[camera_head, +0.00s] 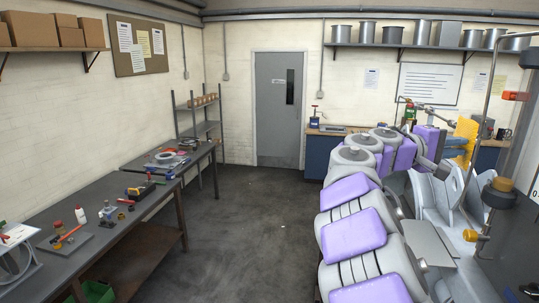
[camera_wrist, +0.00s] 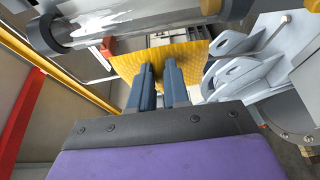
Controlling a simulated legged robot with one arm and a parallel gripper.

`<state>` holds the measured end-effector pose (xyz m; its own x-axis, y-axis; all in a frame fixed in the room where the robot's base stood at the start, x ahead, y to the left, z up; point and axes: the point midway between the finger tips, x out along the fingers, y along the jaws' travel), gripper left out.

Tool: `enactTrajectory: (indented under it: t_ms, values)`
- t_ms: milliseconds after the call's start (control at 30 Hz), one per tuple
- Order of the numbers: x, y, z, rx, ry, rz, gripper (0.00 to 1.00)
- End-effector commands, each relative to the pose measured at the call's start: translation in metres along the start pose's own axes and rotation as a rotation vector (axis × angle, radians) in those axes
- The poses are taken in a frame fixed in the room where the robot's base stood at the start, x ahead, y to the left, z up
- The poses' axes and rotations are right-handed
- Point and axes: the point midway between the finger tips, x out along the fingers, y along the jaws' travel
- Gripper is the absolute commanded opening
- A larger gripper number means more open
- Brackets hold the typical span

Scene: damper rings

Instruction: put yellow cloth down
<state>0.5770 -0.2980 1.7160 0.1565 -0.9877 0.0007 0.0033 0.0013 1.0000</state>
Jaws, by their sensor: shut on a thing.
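The yellow cloth (camera_wrist: 185,58) shows in the wrist view between and beyond the fingers of my gripper (camera_wrist: 159,68). The two dark blue fingers are close together, shut on the cloth's near part. The cloth spreads to both sides of the fingertips, with a textured surface. In the head view the yellow cloth (camera_head: 465,136) hangs at the right, above the blue cabinet area. What lies directly beneath the cloth is partly hidden.
A clear cylinder (camera_wrist: 140,22) crosses above the cloth in the wrist view. Grey curved metal parts (camera_wrist: 245,70) stand close on the right, and a red post (camera_wrist: 22,110) on the left. In the head view, a long workbench (camera_head: 60,230) holds tools; the middle floor is clear.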

Motion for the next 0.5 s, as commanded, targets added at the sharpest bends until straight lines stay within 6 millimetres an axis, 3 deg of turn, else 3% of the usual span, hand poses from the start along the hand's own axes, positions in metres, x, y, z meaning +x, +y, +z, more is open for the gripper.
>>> enactTrajectory:
  t_ms: [100, 500]
  values:
    - [-0.006, 0.0, -0.002, 0.0, -0.003, -0.001, 0.0]
    - [0.05, -0.002, 0.022, 0.0, -0.005, -0.003, 0.0]
